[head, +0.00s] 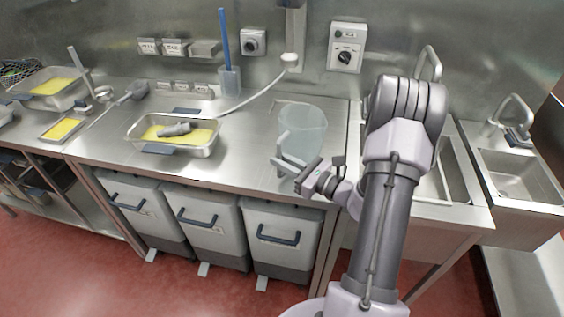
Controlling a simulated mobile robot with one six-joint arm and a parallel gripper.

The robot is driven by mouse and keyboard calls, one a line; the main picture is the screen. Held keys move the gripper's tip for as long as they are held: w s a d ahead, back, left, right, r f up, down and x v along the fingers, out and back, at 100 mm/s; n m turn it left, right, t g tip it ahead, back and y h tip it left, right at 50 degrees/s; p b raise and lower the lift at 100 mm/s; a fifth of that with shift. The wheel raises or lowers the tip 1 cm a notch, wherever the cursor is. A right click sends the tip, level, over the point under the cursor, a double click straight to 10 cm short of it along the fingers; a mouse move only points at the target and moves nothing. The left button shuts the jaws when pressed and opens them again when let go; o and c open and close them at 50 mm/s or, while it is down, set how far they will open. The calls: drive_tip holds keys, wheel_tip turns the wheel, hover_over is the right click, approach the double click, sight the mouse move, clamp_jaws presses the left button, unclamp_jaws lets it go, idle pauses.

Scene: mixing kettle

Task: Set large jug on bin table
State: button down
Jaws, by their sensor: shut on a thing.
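The large jug (308,122) is clear and pale, and it stands upright at the right end of the steel bin table (245,165). Its handle is toward the front left. My gripper (286,161) is at the jug's front and is shut on its handle. The jug's base appears to be at the table top, but I cannot tell whether it touches. My gripper hides part of the jug's lower front.
A steel tray (204,149) with yellow contents and a grey tool stands left of the jug. Bins (281,243) with blue handles stand below. Sinks (522,175) are at the right. A blue-handled tool (224,45) stands in a holder at the back wall.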

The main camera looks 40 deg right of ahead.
drive_tip(key=c, duration=1.4)
unclamp_jaws()
drive_tip(key=shift+f, duration=0.1)
drive_tip(key=shift+c, duration=0.2)
